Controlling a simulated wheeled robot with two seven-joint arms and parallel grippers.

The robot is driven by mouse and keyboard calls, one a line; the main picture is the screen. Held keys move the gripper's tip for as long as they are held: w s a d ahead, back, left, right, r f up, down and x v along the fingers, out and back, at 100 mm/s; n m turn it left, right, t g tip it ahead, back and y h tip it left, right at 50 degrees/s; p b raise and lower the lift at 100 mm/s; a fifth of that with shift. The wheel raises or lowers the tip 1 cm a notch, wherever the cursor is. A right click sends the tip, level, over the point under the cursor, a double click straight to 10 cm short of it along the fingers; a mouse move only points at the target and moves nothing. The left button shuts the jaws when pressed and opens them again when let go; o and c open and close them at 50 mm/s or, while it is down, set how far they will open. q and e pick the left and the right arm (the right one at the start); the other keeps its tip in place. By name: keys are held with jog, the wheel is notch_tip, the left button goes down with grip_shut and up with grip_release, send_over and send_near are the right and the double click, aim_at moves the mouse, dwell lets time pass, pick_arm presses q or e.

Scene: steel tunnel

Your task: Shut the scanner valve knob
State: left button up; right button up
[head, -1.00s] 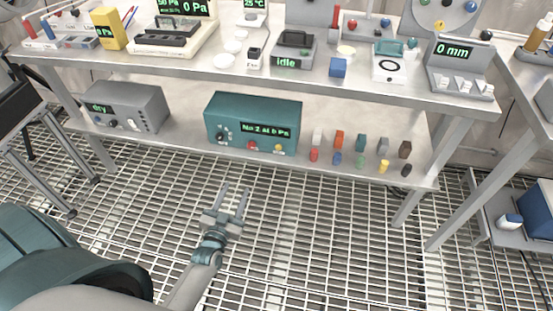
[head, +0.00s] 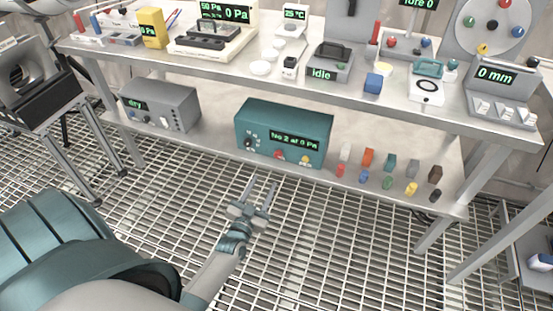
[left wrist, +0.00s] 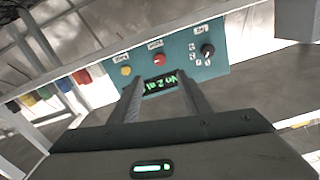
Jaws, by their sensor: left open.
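A teal box (head: 318,122) stands on the lower shelf of the bench, its green display reading "No 2 at 0 Pa". A black knob (head: 249,143) is at the left of its front, with a red knob (head: 279,155) and a yellow knob (head: 305,160) along the bottom. I cannot tell which one is the scanner valve knob; the labels are too small. My left gripper (head: 261,183) is open and empty, in front of and below the box, apart from it. In the left wrist view the box appears upside down beyond the fingers (left wrist: 160,92), black knob (left wrist: 207,50) at right. My right gripper is not in view.
A grey box (head: 165,106) reading "dry" stands left on the lower shelf. Several coloured blocks and pegs (head: 388,175) stand to the right of the teal box. The upper shelf (head: 330,85) overhangs, crowded with instruments. The grated floor in front is clear.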

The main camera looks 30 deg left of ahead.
pick_arm(q)
jog(key=b, duration=0.1)
send_near(277, 156)
jog(key=w, duration=0.3)
jog(key=x, duration=0.3)
jog(key=b+x, duration=0.1)
jog(key=x, duration=0.1)
jog(key=shift+s+a, duration=0.15)
jog(key=shift+a, duration=0.1)
jog(key=shift+w+a, duration=0.15)
jog(key=shift+w, duration=0.4)
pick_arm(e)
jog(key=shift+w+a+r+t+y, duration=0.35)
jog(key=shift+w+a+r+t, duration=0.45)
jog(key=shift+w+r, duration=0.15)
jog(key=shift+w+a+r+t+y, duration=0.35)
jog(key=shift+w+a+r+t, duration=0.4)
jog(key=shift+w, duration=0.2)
pick_arm(q)
jog(key=c, duration=1)
jog(key=shift+c, duration=0.2)
